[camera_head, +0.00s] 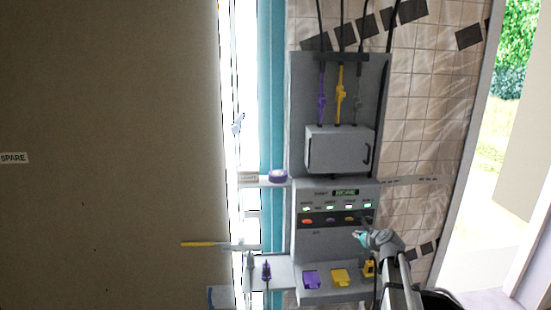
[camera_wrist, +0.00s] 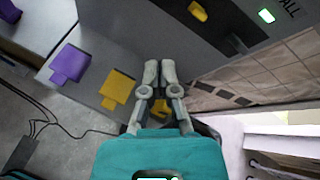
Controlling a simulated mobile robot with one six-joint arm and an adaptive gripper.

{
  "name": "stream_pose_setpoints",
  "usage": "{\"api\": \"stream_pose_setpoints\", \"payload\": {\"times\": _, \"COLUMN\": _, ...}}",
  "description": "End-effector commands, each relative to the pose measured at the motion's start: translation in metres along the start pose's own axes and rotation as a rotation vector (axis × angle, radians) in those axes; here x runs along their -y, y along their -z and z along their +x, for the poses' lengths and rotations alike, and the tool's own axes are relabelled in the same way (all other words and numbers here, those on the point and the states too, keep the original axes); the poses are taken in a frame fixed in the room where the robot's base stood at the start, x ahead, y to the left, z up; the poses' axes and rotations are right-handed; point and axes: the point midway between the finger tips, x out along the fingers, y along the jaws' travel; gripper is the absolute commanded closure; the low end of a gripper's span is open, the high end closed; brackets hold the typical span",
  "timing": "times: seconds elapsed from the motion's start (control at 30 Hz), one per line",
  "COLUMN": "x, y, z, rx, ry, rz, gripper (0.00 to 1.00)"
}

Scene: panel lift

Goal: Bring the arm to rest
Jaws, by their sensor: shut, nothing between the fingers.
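My arm (camera_head: 398,280) reaches up from the bottom right in the head view. My gripper (camera_head: 360,236) is in front of the right side of the grey control panel (camera_head: 325,240). In the wrist view my gripper (camera_wrist: 159,68) has its fingertips together with nothing between them. Its fingers stand in front of the panel's lower edge and partly hide a yellow part (camera_wrist: 160,108) behind them. I cannot tell whether the fingertips touch the panel.
A shelf below the panel carries a purple block (camera_head: 311,280) and a yellow block (camera_head: 340,277). A grey box (camera_head: 338,150) is above the panel. A yellow-ended rod (camera_head: 198,244) sticks out left. A tiled wall (camera_head: 420,120) and an opening lie right.

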Motion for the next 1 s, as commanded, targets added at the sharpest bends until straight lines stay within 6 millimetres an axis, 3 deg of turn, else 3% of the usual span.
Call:
{"api": "stream_pose_setpoints", "payload": {"times": 0.03, "x": -0.021, "y": 0.001, "z": -0.005, "rx": -0.018, "ry": -0.041, "rz": -0.092, "gripper": 1.00}}
{"api": "stream_pose_setpoints", "payload": {"times": 0.1, "x": -0.045, "y": 0.003, "z": -0.009, "rx": -0.042, "ry": -0.103, "rz": -0.231, "gripper": 1.00}}
{"api": "stream_pose_setpoints", "payload": {"times": 0.5, "x": -0.165, "y": 0.030, "z": -0.050, "rx": -0.106, "ry": -0.492, "rz": -0.998, "gripper": 1.00}}
{"api": "stream_pose_setpoints", "payload": {"times": 0.7, "x": -0.214, "y": 0.049, "z": -0.082, "rx": -0.084, "ry": -0.717, "rz": -1.351, "gripper": 1.00}}
{"api": "stream_pose_setpoints", "payload": {"times": 1.0, "x": -0.270, "y": 0.080, "z": -0.140, "rx": 0.024, "ry": -1.090, "rz": -1.811, "gripper": 1.00}}
